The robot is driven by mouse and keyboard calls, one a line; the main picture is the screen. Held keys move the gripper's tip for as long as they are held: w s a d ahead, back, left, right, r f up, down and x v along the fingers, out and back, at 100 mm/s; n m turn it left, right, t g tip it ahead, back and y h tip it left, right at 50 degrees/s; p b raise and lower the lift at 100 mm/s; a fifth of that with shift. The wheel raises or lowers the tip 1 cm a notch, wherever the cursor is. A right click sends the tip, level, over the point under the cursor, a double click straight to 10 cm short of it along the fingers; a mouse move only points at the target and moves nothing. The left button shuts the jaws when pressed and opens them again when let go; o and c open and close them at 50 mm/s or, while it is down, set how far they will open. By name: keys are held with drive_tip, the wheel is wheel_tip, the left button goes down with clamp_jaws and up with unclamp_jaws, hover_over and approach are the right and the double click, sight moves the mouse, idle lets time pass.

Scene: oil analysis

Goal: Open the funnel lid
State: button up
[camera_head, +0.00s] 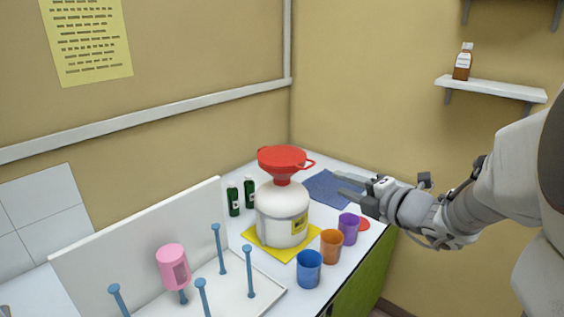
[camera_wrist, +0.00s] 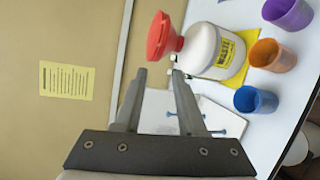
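The red funnel (camera_head: 282,160) sits on top of a white waste container (camera_head: 283,214) with a yellow label. Its red lid looks flat across the top, with a small loop handle (camera_head: 308,164) at its right side. In the wrist view the funnel (camera_wrist: 163,36) and the container (camera_wrist: 213,50) lie sideways, beyond the fingertips. My gripper (camera_head: 350,186) is to the right of the funnel and apart from it. In the wrist view my gripper (camera_wrist: 158,73) has its two fingers spread with nothing between them.
The container stands on a yellow mat (camera_head: 257,242). Blue (camera_head: 309,270), orange (camera_head: 331,246) and purple (camera_head: 348,228) cups stand in front and right. Green bottles (camera_head: 241,196) stand left. A rack with blue pegs (camera_head: 221,248) holds a pink cup (camera_head: 173,267). A blue mat (camera_head: 325,188) lies behind.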

drive_tip(key=w+d+m+h, duration=0.1)
drive_tip(key=d+m, duration=0.1)
approach(311, 165)
drive_tip(key=shift+t, duration=0.3)
drive_tip(key=x, duration=0.6)
drive_tip(key=b+x, duration=0.1)
drive_tip(key=x, duration=0.3)
drive_tip(key=shift+a+f, duration=0.1)
drive_tip(key=shift+f, duration=0.3)
clamp_jaws()
drive_tip(key=shift+s+f, duration=0.1)
